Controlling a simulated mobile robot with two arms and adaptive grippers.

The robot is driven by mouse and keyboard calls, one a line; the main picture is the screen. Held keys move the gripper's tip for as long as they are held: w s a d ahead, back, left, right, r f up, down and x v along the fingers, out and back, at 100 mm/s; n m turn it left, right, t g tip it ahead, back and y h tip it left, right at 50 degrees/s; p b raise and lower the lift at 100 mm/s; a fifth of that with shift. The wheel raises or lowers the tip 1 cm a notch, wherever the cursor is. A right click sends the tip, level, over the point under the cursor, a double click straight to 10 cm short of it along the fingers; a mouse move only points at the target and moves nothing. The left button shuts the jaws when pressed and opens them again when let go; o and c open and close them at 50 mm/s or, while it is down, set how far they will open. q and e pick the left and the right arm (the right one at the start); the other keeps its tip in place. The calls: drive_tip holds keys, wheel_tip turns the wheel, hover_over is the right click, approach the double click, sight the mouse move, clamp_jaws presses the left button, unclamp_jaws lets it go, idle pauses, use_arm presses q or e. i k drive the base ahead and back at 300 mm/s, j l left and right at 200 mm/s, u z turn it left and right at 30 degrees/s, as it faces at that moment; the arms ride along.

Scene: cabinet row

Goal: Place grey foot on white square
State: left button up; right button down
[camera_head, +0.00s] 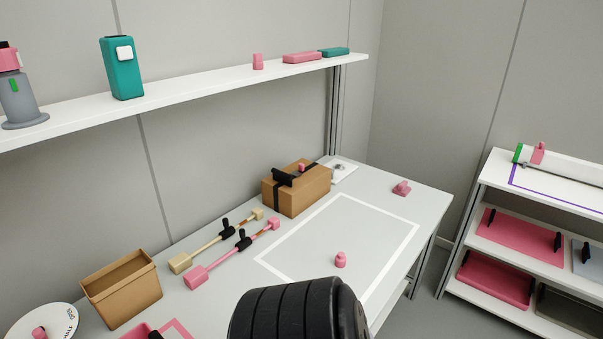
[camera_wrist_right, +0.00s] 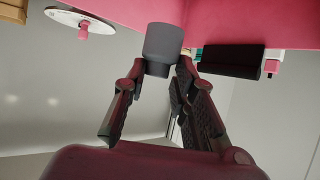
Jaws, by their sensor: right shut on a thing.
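My right gripper (camera_wrist_right: 160,78) shows in the right wrist view with its two dark fingers converging on a grey cylindrical foot (camera_wrist_right: 163,45). It is shut on the foot, and the exact contact at the fingertips is hard to see. A pink surface lies behind the foot. The white square (camera_head: 395,252) is an outline on the light tabletop in the head view. A small pink peg (camera_head: 341,260) stands inside it, near its front side. The head view shows neither gripper. A black ribbed part of my arm covers the bottom centre.
A cardboard box (camera_head: 298,190) stands behind the square. Pink and beige bars (camera_head: 232,255) lie to its left. An open brown bin (camera_head: 122,290) and a white disc (camera_head: 62,318) stand farther left. A shelf (camera_head: 200,93) runs above. The square's interior is mostly clear.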

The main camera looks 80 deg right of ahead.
sight(368, 232)
drive_tip(key=k+z, duration=0.25)
drive_tip(key=z, duration=0.2)
drive_tip(key=k+l+z, duration=0.15)
drive_tip(key=z, duration=0.3)
drive_tip(key=l+z, duration=0.25)
drive_tip(key=l, duration=0.15)
drive_tip(key=i+l+z, duration=0.2)
drive_tip(key=l, duration=0.2)
drive_tip(key=i+l+z, duration=0.1)
drive_tip(key=l+z, duration=0.15)
drive_tip(key=l, duration=0.15)
drive_tip(key=i+l+z, duration=0.2)
drive_tip(key=l, duration=0.2)
drive_tip(key=i+l, duration=0.15)
drive_tip(key=l, duration=0.15)
drive_tip(key=i+l, duration=0.2)
drive_tip(key=l, duration=0.15)
